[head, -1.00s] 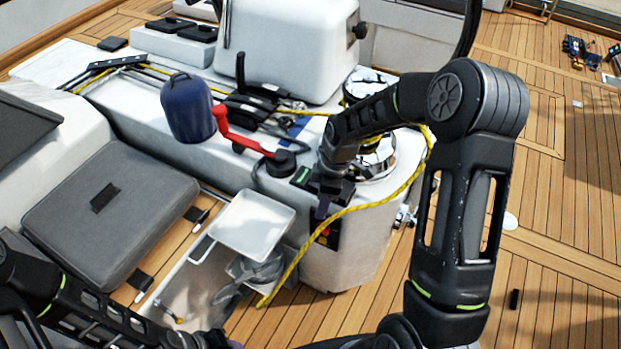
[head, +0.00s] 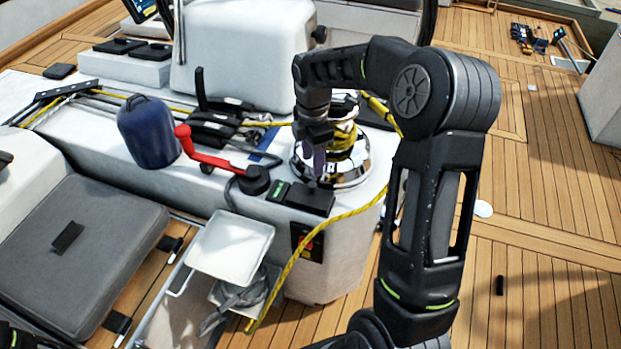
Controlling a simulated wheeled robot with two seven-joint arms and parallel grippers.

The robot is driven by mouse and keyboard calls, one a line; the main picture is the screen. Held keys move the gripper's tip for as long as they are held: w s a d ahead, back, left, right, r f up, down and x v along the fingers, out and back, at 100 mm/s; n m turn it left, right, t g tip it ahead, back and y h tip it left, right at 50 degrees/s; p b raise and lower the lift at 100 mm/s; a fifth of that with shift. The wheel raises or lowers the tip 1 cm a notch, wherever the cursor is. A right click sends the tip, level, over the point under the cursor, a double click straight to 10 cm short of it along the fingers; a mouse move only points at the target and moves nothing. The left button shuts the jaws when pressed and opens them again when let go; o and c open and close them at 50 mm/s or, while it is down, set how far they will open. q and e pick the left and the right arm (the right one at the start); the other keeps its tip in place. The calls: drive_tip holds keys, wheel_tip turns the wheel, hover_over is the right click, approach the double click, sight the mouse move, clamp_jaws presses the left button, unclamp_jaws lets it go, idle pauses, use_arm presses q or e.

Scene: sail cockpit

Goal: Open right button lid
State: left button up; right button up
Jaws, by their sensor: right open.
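Two small black button lids sit side by side on the front corner of the white cockpit console. The right button lid (head: 310,198) is plain black and looks flat. The left button lid (head: 275,191) shows a green mark. My right gripper (head: 318,172) points down with purple fingertips just above and behind the right lid. It is open, and I see nothing held in it. Whether the fingertips touch the lid is hard to tell.
A chrome winch (head: 347,168) with yellow rope stands close behind my right gripper. A red winch handle (head: 205,152) and blue bag (head: 148,132) lie left. The yellow rope hangs past a red-yellow switch panel (head: 307,242). A white tray table (head: 231,246) stands in front.

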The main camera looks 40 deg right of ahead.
sight(312, 184)
drive_tip(key=shift+f+p, duration=0.3)
drive_tip(key=shift+f, duration=3.65)
drive_tip(key=shift+c, duration=0.4)
clamp_jaws()
